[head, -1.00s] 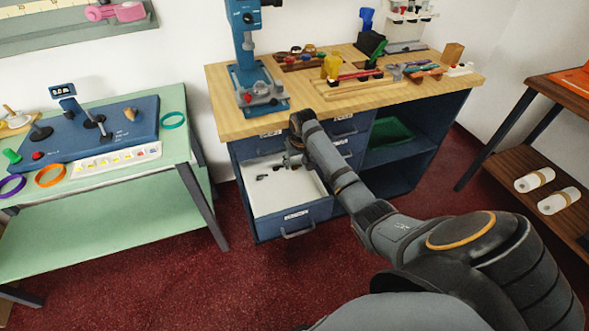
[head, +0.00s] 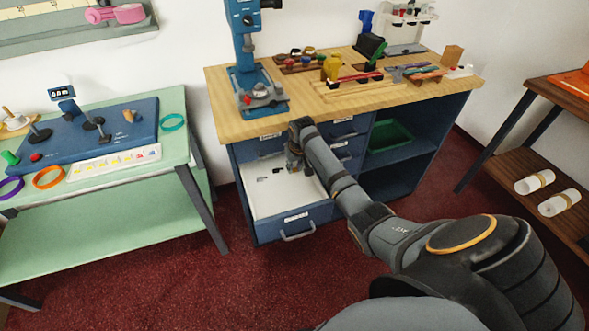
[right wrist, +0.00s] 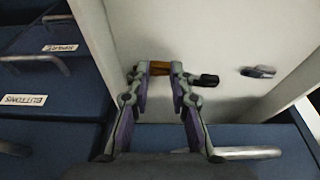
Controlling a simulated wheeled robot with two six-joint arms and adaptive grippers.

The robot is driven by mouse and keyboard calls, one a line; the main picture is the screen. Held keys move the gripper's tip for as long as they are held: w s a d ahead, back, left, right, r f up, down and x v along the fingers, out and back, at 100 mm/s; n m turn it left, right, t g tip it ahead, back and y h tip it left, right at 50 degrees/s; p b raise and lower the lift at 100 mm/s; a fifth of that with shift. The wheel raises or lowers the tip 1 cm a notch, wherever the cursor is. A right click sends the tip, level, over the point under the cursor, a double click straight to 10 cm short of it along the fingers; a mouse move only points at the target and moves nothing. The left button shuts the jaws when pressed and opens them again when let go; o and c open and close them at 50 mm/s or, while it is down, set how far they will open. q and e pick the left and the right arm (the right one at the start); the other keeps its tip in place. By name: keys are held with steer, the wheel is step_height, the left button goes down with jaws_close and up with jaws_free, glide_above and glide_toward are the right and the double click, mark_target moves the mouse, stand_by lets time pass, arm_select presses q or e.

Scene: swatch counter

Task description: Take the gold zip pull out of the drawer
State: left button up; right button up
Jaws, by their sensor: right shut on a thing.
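The open drawer (head: 306,211) of the blue cabinet has a pale floor. My right gripper (head: 293,168) is over the drawer's right part in the head view. In the right wrist view my right gripper (right wrist: 159,71) is shut on the gold zip pull (right wrist: 159,67), a small gold-brown piece between the fingertips. A dark piece (right wrist: 208,80) shows just right of the fingers; I cannot tell whether it is joined to the pull. Another dark piece (right wrist: 258,72) lies farther right on the drawer floor. My left gripper is not in view.
The wooden counter top (head: 232,112) overhangs the drawer's back, with a blue press (head: 247,80) at its left end. Closed drawers (right wrist: 30,60) show beside the open one. A green table (head: 105,205) stands left. Red floor in front is clear.

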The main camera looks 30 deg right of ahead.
mark_target(296, 173)
steer(key=shift+r, duration=0.55)
steer(key=v, duration=0.3)
steer(key=shift+w+d+p, duration=0.15)
steer(key=shift+p, duration=0.25)
steer(key=s+r+p, duration=0.1)
steer(key=s+r, duration=0.3)
steer(key=s, duration=0.2)
steer(key=s+a+r+p, duration=0.1)
steer(key=s+r, duration=0.4)
steer(key=s, duration=0.2)
steer(key=shift+s, duration=0.25)
steer(key=shift+a, duration=0.1)
